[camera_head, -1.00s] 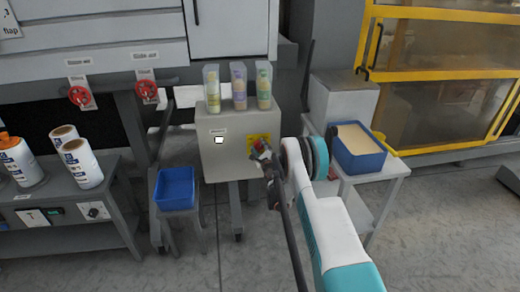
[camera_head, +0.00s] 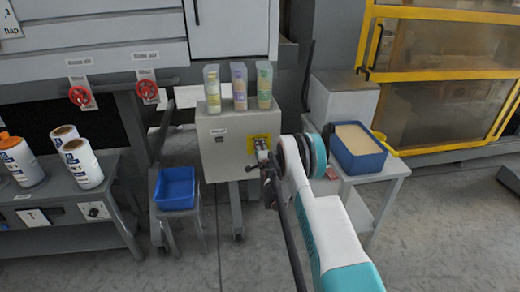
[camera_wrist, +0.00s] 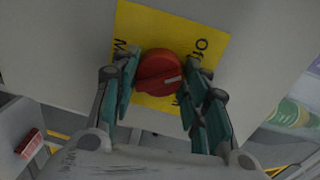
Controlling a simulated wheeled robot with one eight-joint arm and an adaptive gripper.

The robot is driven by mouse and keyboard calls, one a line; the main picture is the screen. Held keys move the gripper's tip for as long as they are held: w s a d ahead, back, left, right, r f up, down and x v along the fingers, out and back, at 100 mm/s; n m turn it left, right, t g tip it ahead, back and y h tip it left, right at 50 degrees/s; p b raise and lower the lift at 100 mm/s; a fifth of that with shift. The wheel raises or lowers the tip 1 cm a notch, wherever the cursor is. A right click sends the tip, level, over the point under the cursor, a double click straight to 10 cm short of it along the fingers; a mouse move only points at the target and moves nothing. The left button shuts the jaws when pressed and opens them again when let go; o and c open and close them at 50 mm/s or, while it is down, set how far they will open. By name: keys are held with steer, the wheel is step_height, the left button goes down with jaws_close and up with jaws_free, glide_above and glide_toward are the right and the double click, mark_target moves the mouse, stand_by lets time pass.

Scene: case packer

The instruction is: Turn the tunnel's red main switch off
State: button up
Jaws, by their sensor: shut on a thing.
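The red main switch (camera_wrist: 158,72) is a round knob with a white mark on a yellow plate (camera_wrist: 178,22). The mark points to the right in the wrist view, and "Off" is printed at the plate's upper right. My gripper (camera_wrist: 163,77) is shut on the knob, one teal-padded finger on each side. In the head view the yellow plate (camera_head: 259,140) sits on the front of a grey control box (camera_head: 222,165). My gripper (camera_head: 265,158) is in front of it and mostly hides the knob there.
Two red handwheels (camera_head: 79,95) are on the machine behind.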

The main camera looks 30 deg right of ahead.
steer(key=shift+n, duration=0.8)
steer(key=o, duration=1)
steer(key=shift+a, duration=0.1)
steer(key=shift+o, duration=0.2)
steer(key=v, duration=0.7)
steer(key=shift+s, duration=0.25)
steer(key=shift+a, duration=0.1)
